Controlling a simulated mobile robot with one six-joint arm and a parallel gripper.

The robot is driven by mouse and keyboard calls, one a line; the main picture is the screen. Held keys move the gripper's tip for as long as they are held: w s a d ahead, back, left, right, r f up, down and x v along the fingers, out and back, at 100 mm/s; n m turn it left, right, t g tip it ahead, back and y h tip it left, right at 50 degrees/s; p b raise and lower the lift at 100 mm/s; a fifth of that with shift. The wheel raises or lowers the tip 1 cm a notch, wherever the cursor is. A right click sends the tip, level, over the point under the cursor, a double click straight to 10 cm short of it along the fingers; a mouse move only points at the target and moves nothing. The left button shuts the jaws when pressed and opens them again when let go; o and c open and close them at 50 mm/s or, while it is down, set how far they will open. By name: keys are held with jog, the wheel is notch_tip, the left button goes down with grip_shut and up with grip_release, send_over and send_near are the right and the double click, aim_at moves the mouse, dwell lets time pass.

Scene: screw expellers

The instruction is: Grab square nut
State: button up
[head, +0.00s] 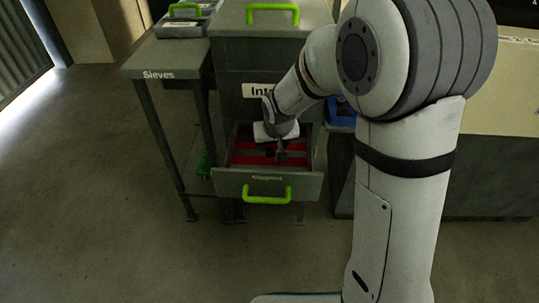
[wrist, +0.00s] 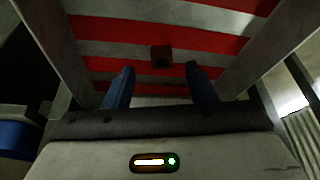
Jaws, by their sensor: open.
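A small dark brown square nut (wrist: 161,56) with a dark hole lies in the open drawer (head: 232,184), on a floor with red and grey stripes. In the wrist view it is ahead of and roughly centred between my two blue fingertips. My gripper (wrist: 161,76) is open, with nothing between its fingers. In the head view my gripper (head: 281,152) reaches down into the drawer from above. The nut cannot be made out there, and the gripper covers part of the drawer floor.
The drawer walls stand close on both sides. The grey cabinet (head: 232,60) rises behind, with a green-handled drawer front. A table labelled Sieves (head: 160,75) stands to the left. A blue bin (head: 343,112) is at the right. The floor in front is clear.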

aim_at(271, 151)
jog(key=b+x, duration=0.2)
jog(key=x, duration=0.2)
jog(key=shift+w+a+f, duration=0.15)
jog(key=shift+a+f, duration=0.05)
jog(key=shift+f, duration=0.1)
jog(key=shift+r, duration=0.1)
jog(key=shift+c, duration=0.4)
jog(key=c, duration=1)
